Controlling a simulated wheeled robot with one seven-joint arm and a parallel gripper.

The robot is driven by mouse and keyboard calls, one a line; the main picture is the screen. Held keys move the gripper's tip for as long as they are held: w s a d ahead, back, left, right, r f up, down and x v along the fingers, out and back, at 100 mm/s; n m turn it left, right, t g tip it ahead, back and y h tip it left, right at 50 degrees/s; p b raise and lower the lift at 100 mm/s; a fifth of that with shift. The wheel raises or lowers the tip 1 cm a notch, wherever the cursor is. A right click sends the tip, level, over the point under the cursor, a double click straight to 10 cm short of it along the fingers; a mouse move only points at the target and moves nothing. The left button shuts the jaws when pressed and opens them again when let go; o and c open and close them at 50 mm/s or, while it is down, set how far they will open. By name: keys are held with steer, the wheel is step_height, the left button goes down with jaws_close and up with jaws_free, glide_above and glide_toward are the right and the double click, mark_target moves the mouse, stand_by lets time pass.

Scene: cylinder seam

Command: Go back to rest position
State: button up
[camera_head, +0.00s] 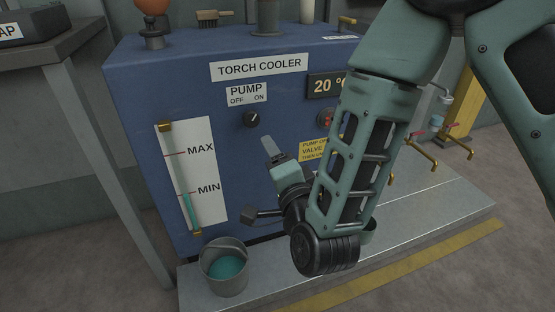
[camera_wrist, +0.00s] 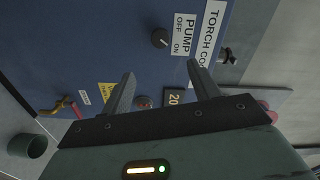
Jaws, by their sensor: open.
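My gripper (camera_head: 268,147) is in front of the blue torch cooler (camera_head: 140,110), a little below and right of the pump knob (camera_head: 251,119). In the wrist view my gripper (camera_wrist: 164,88) shows two fingers spread apart with nothing between them. The pump knob (camera_wrist: 159,38) lies beyond the fingertips in that view, apart from them. The knob's white pointer mark shows, tilted toward upper right in the head view. My arm is bent down across the right of the head view and hides part of the cooler's front, including part of the yellow label (camera_head: 313,149).
A bucket of teal liquid (camera_head: 228,280) stands on the grey platform (camera_head: 440,205) at the cooler's foot. A level gauge (camera_head: 187,195) is on the left front. A dark table (camera_head: 45,50) stands left.

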steer(key=shift+v, duration=0.8)
steer(key=s+a+f+n+g+y, duration=0.1)
steer(key=s+a+n+g, duration=0.1)
steer(key=s+n+g, duration=0.75)
steer(key=s+d+r+n+g+h+p, duration=0.1)
steer(key=s+d+r+n+g+h, duration=0.15)
steer(key=s+d+n+g, duration=0.3)
steer(key=s+d+r+n+g+h+p, duration=0.1)
steer(key=s+d+r+n+g+h, duration=0.2)
steer(key=s+d, duration=0.45)
step_height(320, 180, up, 34)
steer(key=n+p, duration=0.1)
steer(key=p, duration=3.4)
steer(key=shift+w+r+t, duration=0.2)
steer(key=shift+w+t, duration=0.1)
steer(key=shift+w, duration=0.05)
steer(key=shift+d, duration=0.1)
